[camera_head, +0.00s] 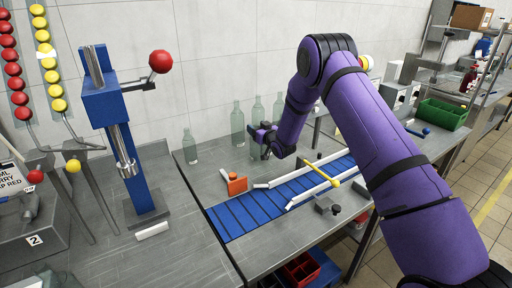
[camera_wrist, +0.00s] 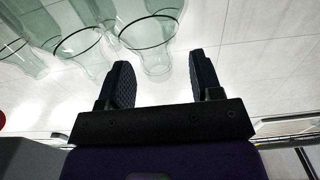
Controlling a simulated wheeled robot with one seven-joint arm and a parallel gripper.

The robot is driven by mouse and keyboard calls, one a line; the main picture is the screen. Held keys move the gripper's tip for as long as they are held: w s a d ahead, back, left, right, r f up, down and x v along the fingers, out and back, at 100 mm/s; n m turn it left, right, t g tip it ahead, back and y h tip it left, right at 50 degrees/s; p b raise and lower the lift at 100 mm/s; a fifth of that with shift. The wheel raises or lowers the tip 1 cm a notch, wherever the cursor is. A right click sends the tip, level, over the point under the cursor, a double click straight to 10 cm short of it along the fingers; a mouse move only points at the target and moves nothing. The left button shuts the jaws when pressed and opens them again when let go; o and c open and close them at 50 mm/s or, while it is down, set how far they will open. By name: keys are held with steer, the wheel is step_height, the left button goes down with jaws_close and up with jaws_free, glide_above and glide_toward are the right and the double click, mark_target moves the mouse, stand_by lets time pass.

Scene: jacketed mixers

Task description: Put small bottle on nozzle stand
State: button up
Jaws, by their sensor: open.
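A small clear glass bottle (camera_head: 190,147) stands upright on the grey counter near the wall, left of several taller glass bottles (camera_head: 238,124). A blue stand (camera_head: 118,125) with a steel nozzle (camera_head: 124,152), a grey foot and a red-ball lever stands further left; I take it as the nozzle stand. My gripper (camera_head: 264,142) is open and empty, above the counter in front of the taller bottles and right of the small one. In the wrist view its two dark fingers (camera_wrist: 162,82) have nothing between them. Glass bottles (camera_wrist: 150,40) show beyond the left finger; which is which I cannot tell.
A blue conveyor (camera_head: 262,205) with white rails and a yellow rod (camera_head: 333,183) lies below and in front of my gripper. An orange block (camera_head: 237,184) stands at its left. Racks of red and yellow balls (camera_head: 50,62) stand at far left. A green bin (camera_head: 441,114) is at right.

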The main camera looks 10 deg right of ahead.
steer(key=shift+x, duration=1.55)
steer(key=shift+d+f, duration=0.1)
jaws_close()
